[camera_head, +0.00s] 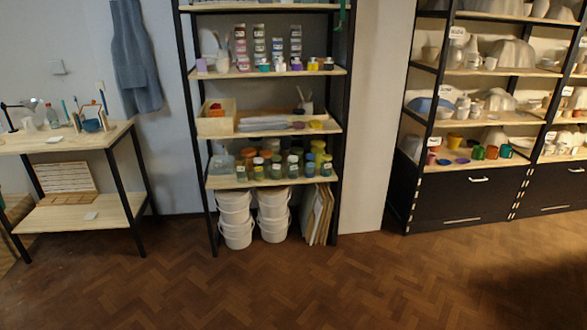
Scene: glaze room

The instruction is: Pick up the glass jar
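I cannot single out one glass jar with certainty. Several small jars (275,168) with coloured lids or contents stand close together on the lower shelf of the middle rack. A clear, glass-like vessel (222,161) is at the left end of that shelf. A small clear container (52,117) stands on the left table among tools. All of these are small and far from the camera. Neither of my grippers is in view.
The middle rack (273,183) also holds paint pots, trays and white buckets (235,215) below. Pottery shelves (480,165) stand at right. The wooden floor (290,290) in front is clear.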

